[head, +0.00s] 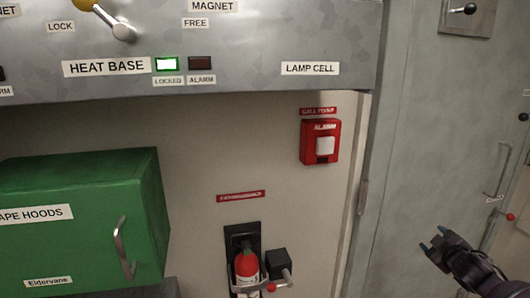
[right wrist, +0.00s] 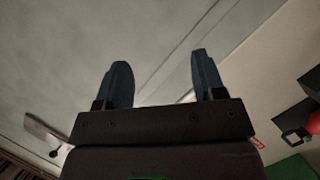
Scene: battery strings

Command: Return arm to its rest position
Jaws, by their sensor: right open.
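My right gripper (head: 433,238) is at the lower right of the head view, in front of the grey-green door. Its two fingers are apart and nothing is between them. The right wrist view also shows the open fingers (right wrist: 157,80), with a bare pale surface beyond them. My left gripper is in neither view.
A green escape hood box (head: 140,200) is at the left. A fire extinguisher (head: 246,268) hangs low in the middle. A red alarm call point (head: 320,141) is on the wall. A grey panel (head: 260,30) with labels runs across the top. A grey-green door (head: 425,130) fills the right.

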